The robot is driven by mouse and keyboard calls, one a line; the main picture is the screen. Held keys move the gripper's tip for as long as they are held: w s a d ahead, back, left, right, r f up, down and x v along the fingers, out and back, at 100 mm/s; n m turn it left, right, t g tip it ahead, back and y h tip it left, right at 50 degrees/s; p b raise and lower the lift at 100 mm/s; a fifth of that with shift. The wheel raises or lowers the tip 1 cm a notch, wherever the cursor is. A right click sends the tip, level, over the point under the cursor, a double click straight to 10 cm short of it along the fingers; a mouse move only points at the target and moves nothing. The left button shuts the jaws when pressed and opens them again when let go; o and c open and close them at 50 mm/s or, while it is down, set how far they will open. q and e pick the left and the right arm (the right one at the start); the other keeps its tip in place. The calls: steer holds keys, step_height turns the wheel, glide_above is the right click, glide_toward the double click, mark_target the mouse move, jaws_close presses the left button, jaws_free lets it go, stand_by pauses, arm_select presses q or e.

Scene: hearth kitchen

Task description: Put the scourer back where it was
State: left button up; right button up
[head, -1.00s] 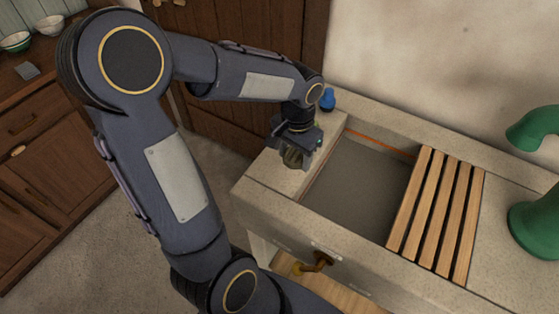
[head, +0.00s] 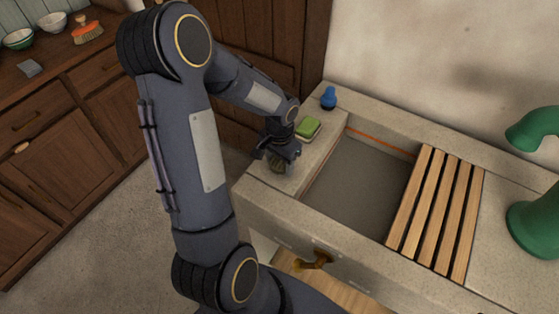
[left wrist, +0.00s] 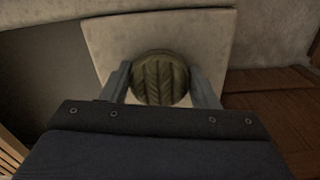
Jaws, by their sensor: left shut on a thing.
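The scourer (left wrist: 160,78) is a round, olive-green pad with a ridged leaf-like pattern. It also shows in the head view (head: 277,166), below the fingers. My left gripper (head: 281,155) is shut on it, with one finger on each side of it in the left wrist view (left wrist: 164,88). They are over the left ledge of the stone sink (head: 293,187), close to its outer left edge. I cannot tell whether the scourer touches the ledge. My right gripper is not in view.
A green sponge (head: 308,127) lies on a pale base just behind the gripper, and a blue bottle-like thing (head: 328,98) stands at the back corner. The sink basin (head: 360,185) is right of the ledge, with a wooden slatted rack (head: 437,215) across it.

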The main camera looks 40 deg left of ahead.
mark_target(280, 161)
arm_select(q)
steer(key=shift+f, duration=0.1)
steer(key=o, duration=0.5)
steer(key=shift+f, duration=0.1)
steer(key=o, duration=0.5)
step_height(280, 161, up, 11)
steer(key=shift+r, duration=0.1)
steer(key=s+d+r+t+h, duration=0.1)
steer(key=s+d+r+t, duration=0.1)
steer(key=s+d, duration=0.2)
steer(key=s+d+r+n+t+h, duration=0.1)
steer(key=s+d+r, duration=0.1)
steer(key=s+d, duration=0.2)
steer(key=s+d+r+n+t+h, duration=0.1)
steer(key=s+d+r+t, duration=0.1)
steer(key=s+d, duration=0.2)
steer(key=shift+s+d+t+h, duration=0.15)
steer(key=shift+s+t+h, duration=0.2)
steer(key=shift+s, duration=1.3)
